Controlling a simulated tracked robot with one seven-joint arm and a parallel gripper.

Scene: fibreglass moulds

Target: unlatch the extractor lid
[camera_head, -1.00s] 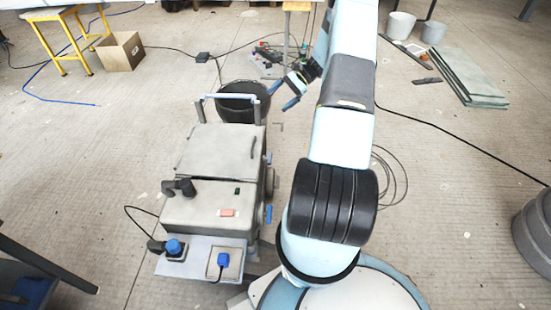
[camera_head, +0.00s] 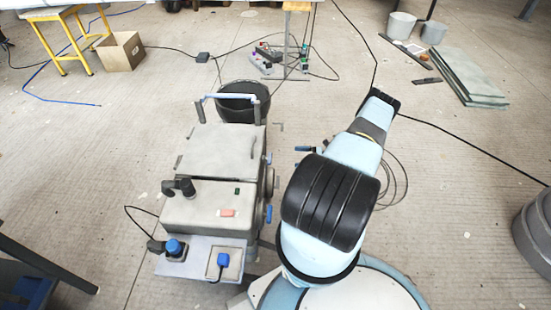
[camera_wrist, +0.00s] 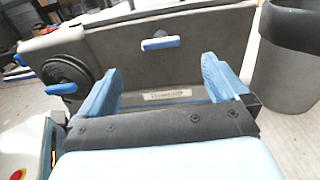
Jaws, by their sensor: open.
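The extractor is a grey box machine (camera_head: 205,212) left of my arm, its flat lid (camera_head: 222,148) lying closed on top. Its side wall (camera_wrist: 200,55) fills much of the wrist view. A blue handle (camera_wrist: 160,43), apparently the latch, lies horizontal on that wall. My gripper (camera_wrist: 161,66) is open and empty; its blue fingers point at the wall, below the handle and apart from it.
A black wheel (camera_wrist: 66,72) with another blue bar (camera_wrist: 60,88) sits at the wall's left. A dark bucket (camera_wrist: 300,65) stands at the right; it is behind the extractor in the head view (camera_head: 243,108). A loose cable (camera_head: 396,180) lies on the floor.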

